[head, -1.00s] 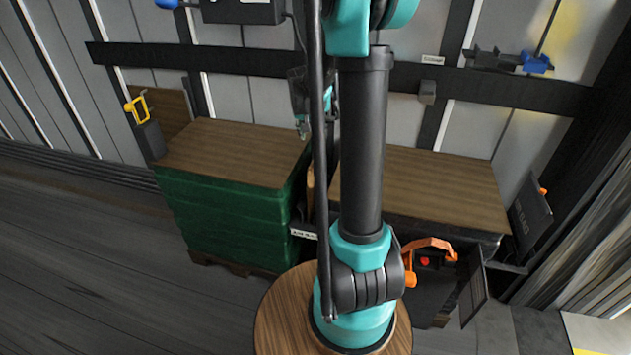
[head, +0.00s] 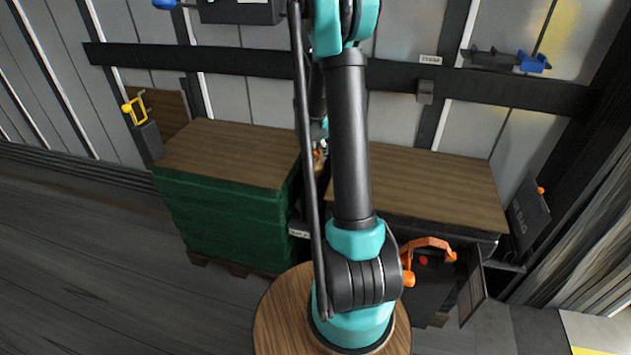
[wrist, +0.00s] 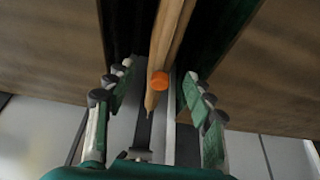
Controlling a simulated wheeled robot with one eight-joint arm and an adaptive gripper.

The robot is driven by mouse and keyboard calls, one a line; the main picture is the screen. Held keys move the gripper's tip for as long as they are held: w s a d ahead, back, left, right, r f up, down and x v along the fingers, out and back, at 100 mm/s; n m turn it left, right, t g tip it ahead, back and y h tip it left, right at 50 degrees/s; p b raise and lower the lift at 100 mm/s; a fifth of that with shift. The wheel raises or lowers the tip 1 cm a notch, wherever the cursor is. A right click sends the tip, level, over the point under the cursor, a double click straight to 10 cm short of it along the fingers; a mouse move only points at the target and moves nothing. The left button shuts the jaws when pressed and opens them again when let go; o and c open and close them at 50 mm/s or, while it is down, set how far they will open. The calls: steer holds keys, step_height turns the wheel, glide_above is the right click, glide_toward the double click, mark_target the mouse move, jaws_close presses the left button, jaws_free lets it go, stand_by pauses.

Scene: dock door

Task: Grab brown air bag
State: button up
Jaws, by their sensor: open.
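The brown air bag (wrist: 172,40) shows edge-on in the wrist view as a narrow tan strip with an orange round cap on it. It stands in the gap between two wood-topped stacks. My gripper (wrist: 158,78) is open, one finger on each side of the bag's near end in that picture. I see no finger clearly touching it, and the depth between them is hard to judge. In the head view my arm hides most of my gripper (head: 320,142) and nearly all of the bag.
The left stack (head: 222,222) is wrapped in green; the right stack (head: 430,185) has a similar wooden top. Their walls leave a narrow gap. A dark rail (head: 250,62) crosses the wall behind. A dark box with an orange handle (head: 430,243) is at the right front. Floor at left is clear.

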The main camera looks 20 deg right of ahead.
steer(key=shift+x, duration=1.05)
steer(key=shift+c, duration=0.2)
jaws_close()
